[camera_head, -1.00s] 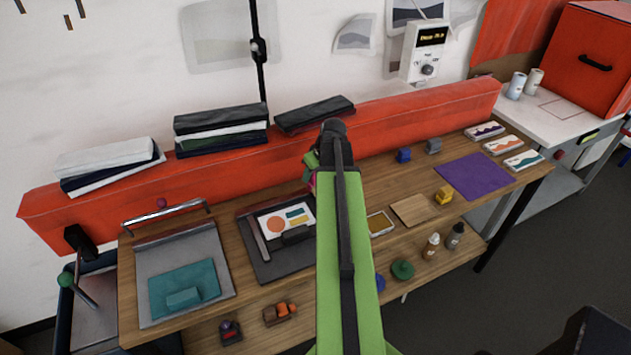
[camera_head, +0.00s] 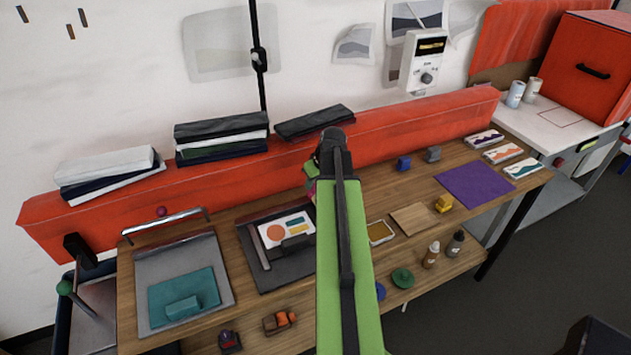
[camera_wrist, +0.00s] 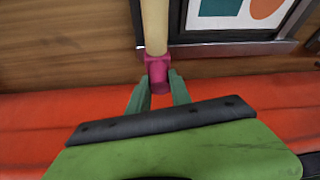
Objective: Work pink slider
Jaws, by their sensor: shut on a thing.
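The pink slider (camera_wrist: 158,72) is in the wrist view, at the end of a pale tan bar (camera_wrist: 154,25) above the wooden bench top. My gripper (camera_wrist: 159,92) has a green finger on each side of its lower end and is shut on it. In the head view my gripper (camera_head: 311,172) is at the back of the bench, largely hidden behind my green arm. Only a sliver of pink shows beside it there.
A long red padded bar (camera_head: 230,165) runs along the back of the bench. A dark board with a printed card (camera_head: 287,229) lies left of my arm, and a grey tray with a teal block (camera_head: 184,308) further left. A purple sheet (camera_head: 475,183) lies right.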

